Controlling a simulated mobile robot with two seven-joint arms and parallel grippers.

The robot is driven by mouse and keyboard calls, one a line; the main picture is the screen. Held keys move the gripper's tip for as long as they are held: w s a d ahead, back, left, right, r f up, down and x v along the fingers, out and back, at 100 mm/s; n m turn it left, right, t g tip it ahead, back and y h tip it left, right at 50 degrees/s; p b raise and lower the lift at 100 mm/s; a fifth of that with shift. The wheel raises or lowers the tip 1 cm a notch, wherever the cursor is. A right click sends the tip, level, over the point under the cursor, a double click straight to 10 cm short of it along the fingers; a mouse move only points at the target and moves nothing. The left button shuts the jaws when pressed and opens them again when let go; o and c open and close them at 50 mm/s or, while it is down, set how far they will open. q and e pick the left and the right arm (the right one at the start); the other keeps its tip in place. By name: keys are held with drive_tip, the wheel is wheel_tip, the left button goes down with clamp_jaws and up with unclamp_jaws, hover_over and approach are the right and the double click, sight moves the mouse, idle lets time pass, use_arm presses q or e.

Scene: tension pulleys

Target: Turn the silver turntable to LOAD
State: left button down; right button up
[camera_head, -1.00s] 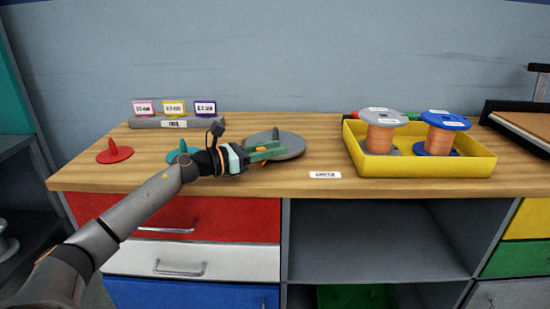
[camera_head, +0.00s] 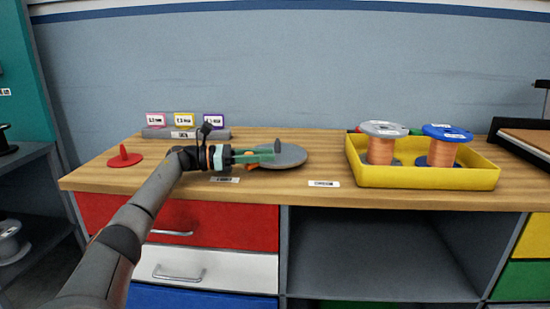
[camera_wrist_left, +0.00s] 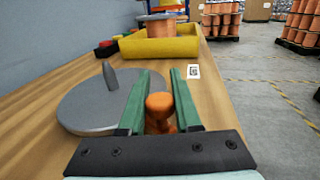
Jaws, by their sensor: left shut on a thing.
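The silver turntable (camera_head: 292,157) is a flat grey disc with a grey upright peg on the bench. It also shows in the left wrist view (camera_wrist_left: 85,112), left of the fingers. My left gripper (camera_head: 268,153) reaches in from the left at the disc's left front side. Its green fingers, also in the left wrist view (camera_wrist_left: 160,88), are shut on an orange knob (camera_wrist_left: 160,103) between them. The knob's lower part and its join to the turntable are hidden. Small white labels lie in front, one left (camera_head: 225,180) and one right (camera_head: 324,183); I cannot read them clearly.
A yellow tray (camera_head: 425,177) with two copper spools stands to the right. A red disc with a peg (camera_head: 124,159) lies at the left. A grey rack with three cards (camera_head: 186,133) stands behind my arm. The bench front edge is close to the gripper.

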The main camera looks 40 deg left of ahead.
use_arm(q)
drive_tip(key=shift+s+a+m+g+h, duration=0.1)
drive_tip(key=shift+a+m+g+h, duration=0.2)
use_arm(e)
drive_tip(key=shift+a+r, duration=0.25)
use_arm(q)
drive_tip(key=shift+s+f+g, duration=0.15)
drive_tip(key=shift+f+g, duration=0.05)
drive_tip(key=shift+g, duration=0.1)
drive_tip(key=c, duration=0.6)
unclamp_jaws()
drive_tip(key=shift+s+r+h, duration=0.1)
drive_tip(key=shift+h, duration=0.2)
drive_tip(key=shift+c, duration=0.2)
use_arm(e)
drive_tip(key=shift+s+a+r, duration=0.1)
use_arm(q)
drive_tip(key=shift+a, duration=0.1)
use_arm(e)
drive_tip(key=shift+a, duration=0.1)
